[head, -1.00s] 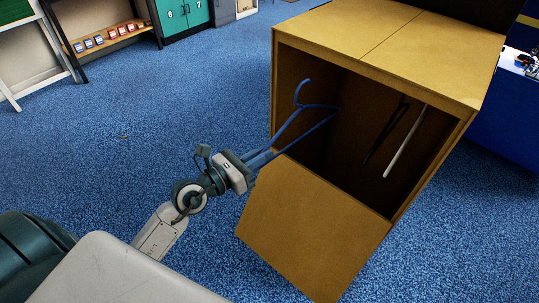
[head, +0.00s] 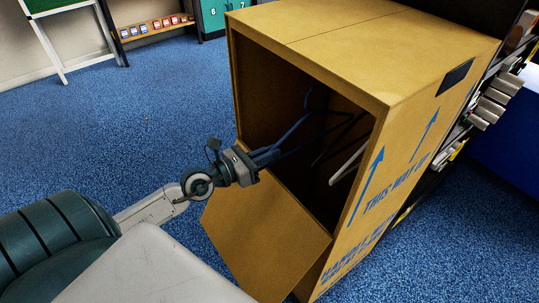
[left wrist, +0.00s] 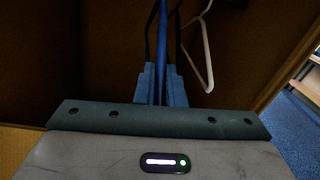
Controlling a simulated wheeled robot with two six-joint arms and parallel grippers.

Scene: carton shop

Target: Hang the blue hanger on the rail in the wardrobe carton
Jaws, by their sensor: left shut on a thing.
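The wardrobe carton (head: 345,35) is tall and brown, with its front open and a flap (head: 262,235) hanging down and outward. My left gripper (head: 268,157) is at the opening, shut on the blue hanger (head: 306,119). The hanger reaches into the carton, with its hook up and inward. In the left wrist view the blue hanger (left wrist: 162,45) stands as a narrow upright bar between the fingers (left wrist: 162,85). The rail is hidden under the carton's top in the head view, and I cannot make it out in the wrist view. My right gripper is out of view.
Inside the carton hang a white hanger (head: 347,166) and a dark hanger, to the right of the blue one. The white hanger (left wrist: 207,60) is close beside the fingers in the wrist view. A stocked shelf (head: 490,103) stands behind the carton's right side. Blue floor at left is clear.

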